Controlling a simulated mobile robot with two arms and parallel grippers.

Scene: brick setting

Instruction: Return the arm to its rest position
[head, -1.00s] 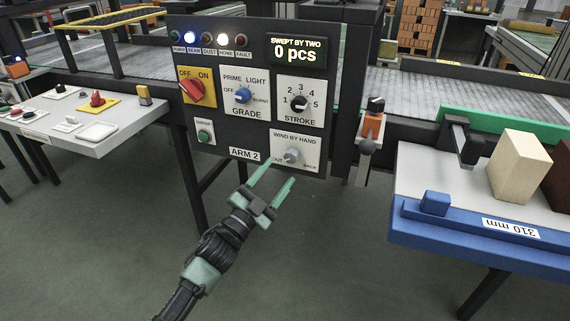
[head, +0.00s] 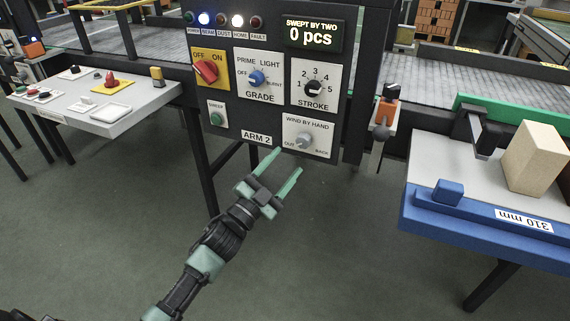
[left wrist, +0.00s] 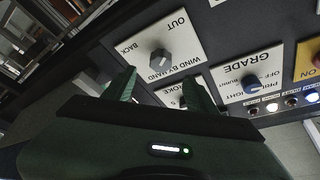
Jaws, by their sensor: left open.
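My left gripper (head: 282,176) is open and empty, just below the black control panel (head: 267,60). Its two green fingers point up toward the wind-by-hand knob (head: 304,141) and are apart from it in the head view. In the left wrist view the fingers (left wrist: 163,88) show at the lower middle, with the wind-by-hand knob (left wrist: 160,60) beyond them, turned upside down. The grade knob (head: 257,78), stroke knob (head: 313,88) and red switch (head: 206,71) are on the panel. My right gripper is not in view.
A blue-edged bench (head: 476,226) with a pale block (head: 535,158) stands at the right. A small grey table (head: 125,115) with buttons stands at the left. A conveyor (head: 440,95) runs behind. The floor below the gripper is clear.

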